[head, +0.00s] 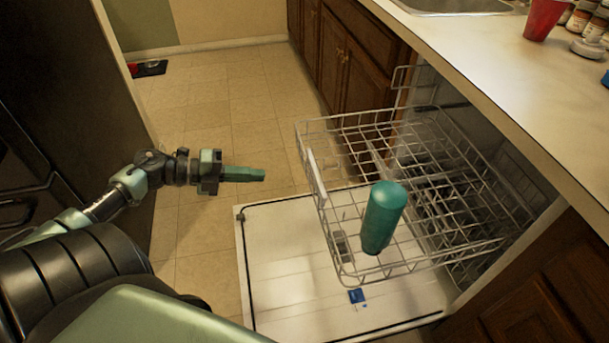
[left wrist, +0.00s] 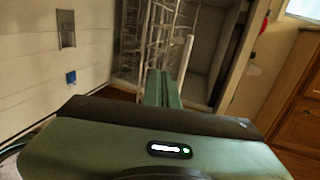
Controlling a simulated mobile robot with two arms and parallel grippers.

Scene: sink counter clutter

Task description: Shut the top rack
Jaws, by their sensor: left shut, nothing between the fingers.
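The top rack (head: 345,118) is a wire rack pulled out of the dishwasher over the lowered door. It has a pale handle strip (head: 316,178) on its front edge. A teal bottle-like cylinder (head: 383,215) stands in the rack's near part. My left gripper (head: 262,174) is shut and empty, left of the rack front with a gap between them, its fingers pointing toward the rack. In the left wrist view, the shut fingers (left wrist: 163,88) show in front of the rack wires, with the pale strip (left wrist: 187,58) beside them. My right gripper is not in view.
The open dishwasher door (head: 285,285) lies flat below the rack. The counter (head: 500,70) above holds a red cup (head: 543,18) and several jars. Wooden cabinets (head: 350,60) flank the dishwasher. The tiled floor (head: 225,110) behind my left arm is mostly clear.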

